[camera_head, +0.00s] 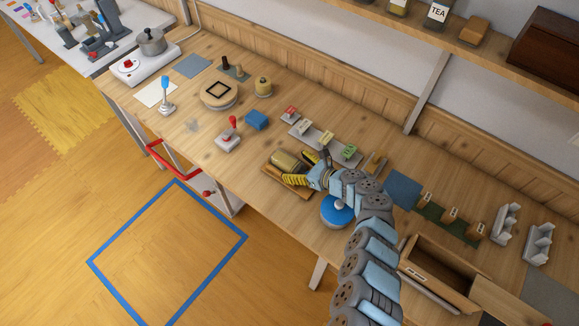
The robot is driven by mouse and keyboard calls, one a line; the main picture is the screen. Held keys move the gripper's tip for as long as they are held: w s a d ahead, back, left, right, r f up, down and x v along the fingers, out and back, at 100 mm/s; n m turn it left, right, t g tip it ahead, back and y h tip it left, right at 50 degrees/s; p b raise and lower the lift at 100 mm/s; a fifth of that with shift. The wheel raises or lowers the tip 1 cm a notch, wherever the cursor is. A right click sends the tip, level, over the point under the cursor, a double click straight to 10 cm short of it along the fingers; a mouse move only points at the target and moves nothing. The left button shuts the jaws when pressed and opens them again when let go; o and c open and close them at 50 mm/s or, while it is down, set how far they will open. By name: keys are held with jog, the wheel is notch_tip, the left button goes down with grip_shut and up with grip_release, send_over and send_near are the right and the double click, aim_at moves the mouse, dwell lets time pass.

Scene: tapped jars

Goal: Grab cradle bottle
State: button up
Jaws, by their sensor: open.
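An olive-tan rounded object (284,160), which looks like the bottle lying on its side, rests on a wooden cradle or board (272,178) near the middle of the table. My gripper (295,167) is open at the right end of it, with its yellow-and-dark fingers spread on either side. I cannot tell whether the fingers touch it. The gripper and fingers hide the object's right end and part of the board.
A blue round-topped item (338,209) stands close under my arm. Small coloured blocks on a grey strip (326,138) lie behind the gripper. A blue block (256,120) and red-handled joystick (229,137) stand left. An open drawer (438,272) is at the right front.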

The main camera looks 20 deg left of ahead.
aim_at(295, 165)
jog(key=shift+a, duration=0.15)
jog(key=shift+c, duration=0.5)
jog(key=shift+f, duration=0.1)
jog(key=c, duration=1.2)
jog(key=shift+c, duration=0.2)
jog(key=shift+r+p, duration=0.9)
jog(key=shift+r, duration=0.7)
jog(key=shift+s+r, duration=0.1)
jog(key=shift+r, duration=0.25)
jog(key=s+r+p, duration=0.9)
jog(key=s+p, duration=0.4)
jog(key=shift+s, duration=0.35)
